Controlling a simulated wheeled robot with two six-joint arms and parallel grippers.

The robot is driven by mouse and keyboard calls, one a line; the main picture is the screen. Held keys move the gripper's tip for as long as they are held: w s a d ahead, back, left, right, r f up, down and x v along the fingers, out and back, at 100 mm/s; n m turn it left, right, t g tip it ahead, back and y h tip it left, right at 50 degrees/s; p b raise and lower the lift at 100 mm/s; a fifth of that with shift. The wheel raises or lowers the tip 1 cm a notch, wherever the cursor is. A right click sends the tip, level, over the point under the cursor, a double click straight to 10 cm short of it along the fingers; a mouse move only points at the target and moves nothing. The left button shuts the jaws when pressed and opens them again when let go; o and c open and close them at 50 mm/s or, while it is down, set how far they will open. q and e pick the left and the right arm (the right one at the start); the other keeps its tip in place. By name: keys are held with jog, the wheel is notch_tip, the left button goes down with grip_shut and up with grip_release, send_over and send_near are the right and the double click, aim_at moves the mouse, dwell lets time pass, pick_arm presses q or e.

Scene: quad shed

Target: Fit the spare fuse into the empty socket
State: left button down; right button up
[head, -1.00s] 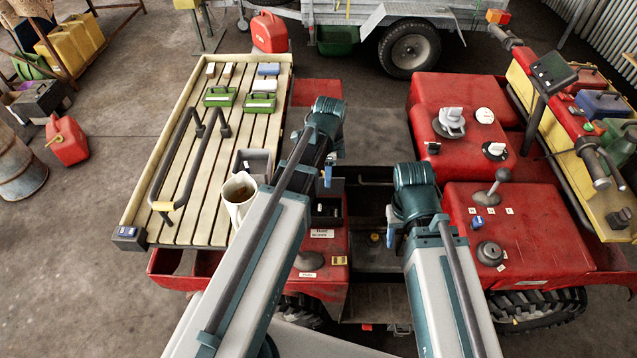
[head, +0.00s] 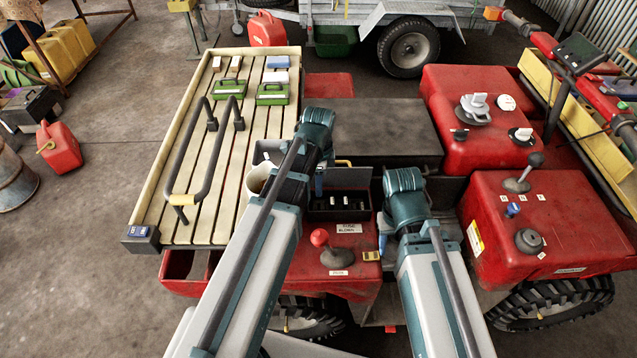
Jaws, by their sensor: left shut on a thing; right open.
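The open black fuse box (head: 352,207) sits on the red bodywork just below and right of my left gripper. Several small pale fuses show in it, and a label reading "FUSE BLOWN" (head: 349,228) is below it. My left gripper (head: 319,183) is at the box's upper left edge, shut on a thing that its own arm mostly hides. I cannot make out the held fuse or the empty socket. My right gripper (head: 383,241) is open, lower and to the right of the box, with nothing visible in it.
A red knobbed lever (head: 319,238) stands just below the fuse box. A dark flat panel (head: 385,130) lies behind it. Red bodywork with levers (head: 590,215) is right.

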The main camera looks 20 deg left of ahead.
pick_arm(q)
jog(key=b, duration=0.5)
send_over(319, 201)
jog(key=s, duration=0.2)
jog(key=shift+s+d+f, duration=0.1)
jog(key=shift+d+f, duration=0.05)
jog(key=shift+f, duration=1.15)
jog(key=shift+d+f, duration=0.1)
jog(key=shift+f, duration=1.2)
jog(key=shift+f, duration=0.35)
jog(key=shift+f+b, duration=1.1)
jog(key=shift+b, duration=0.15)
jog(key=shift+c, duration=2.2)
grip_release()
jog(key=shift+r, duration=0.15)
jog(key=shift+r, duration=0.1)
notch_tip(319, 201, up, 14)
jog(key=p, duration=1.4)
jog(key=shift+f, duration=0.2)
